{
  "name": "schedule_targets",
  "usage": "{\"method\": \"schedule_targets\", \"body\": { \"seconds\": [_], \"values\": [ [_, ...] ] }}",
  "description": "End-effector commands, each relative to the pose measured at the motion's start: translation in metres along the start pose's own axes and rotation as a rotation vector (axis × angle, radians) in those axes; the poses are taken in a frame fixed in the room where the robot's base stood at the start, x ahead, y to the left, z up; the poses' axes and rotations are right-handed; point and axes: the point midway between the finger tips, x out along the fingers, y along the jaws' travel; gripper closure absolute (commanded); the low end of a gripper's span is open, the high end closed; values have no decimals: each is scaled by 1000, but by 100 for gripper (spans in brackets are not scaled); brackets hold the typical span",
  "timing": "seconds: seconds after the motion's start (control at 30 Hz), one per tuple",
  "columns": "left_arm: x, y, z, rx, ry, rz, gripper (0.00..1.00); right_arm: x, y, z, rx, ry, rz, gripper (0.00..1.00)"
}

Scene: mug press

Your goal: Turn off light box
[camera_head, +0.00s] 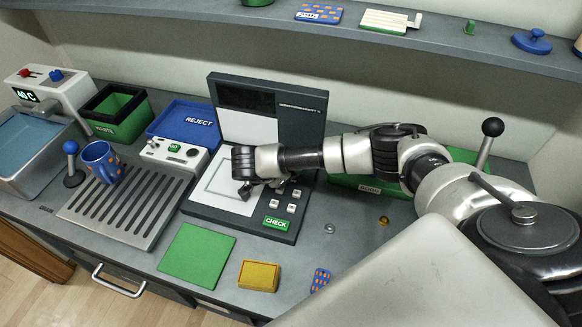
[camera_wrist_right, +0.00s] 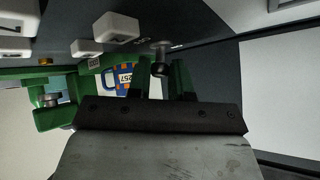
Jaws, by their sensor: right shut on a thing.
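The light box (camera_head: 272,122) is a dark grey unit with a white pad (camera_head: 222,190), an upright back panel, white buttons (camera_head: 274,204) and a green CHECK label (camera_head: 276,223). My right gripper (camera_head: 252,188) is low over the white pad, just left of the buttons. In the right wrist view its two dark fingers (camera_wrist_right: 161,80) are close around a small dark round-ended knob (camera_wrist_right: 160,46). White buttons (camera_wrist_right: 87,47) show beside them. The wrist hides part of the pad and the contact in the head view. My left gripper is not in view.
A blue and orange mug (camera_head: 101,162) stands on the slotted grey tray (camera_head: 150,212). The blue REJECT tray (camera_head: 188,122) and green WASTE bin (camera_head: 113,115) are behind. A green mat (camera_head: 197,254) and yellow block (camera_head: 259,276) lie in front. A shelf (camera_head: 440,36) runs above.

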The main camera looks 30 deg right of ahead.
Motion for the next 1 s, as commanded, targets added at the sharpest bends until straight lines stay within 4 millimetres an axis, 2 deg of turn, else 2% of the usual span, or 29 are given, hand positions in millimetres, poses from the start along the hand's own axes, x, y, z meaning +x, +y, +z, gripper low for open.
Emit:
{"method": "schedule_targets", "body": {
  "seconds": [0.6,0.63,0.8,1.0],
  "values": [
    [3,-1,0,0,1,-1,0,-1,2,2,22,38,-32,100],
    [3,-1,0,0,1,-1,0,-1,2,2,22,38,-32,78],
    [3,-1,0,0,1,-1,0,-1,2,2,21,38,-31,54],
    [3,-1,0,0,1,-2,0,-1,2,2,21,38,-31,54]
  ]
}}
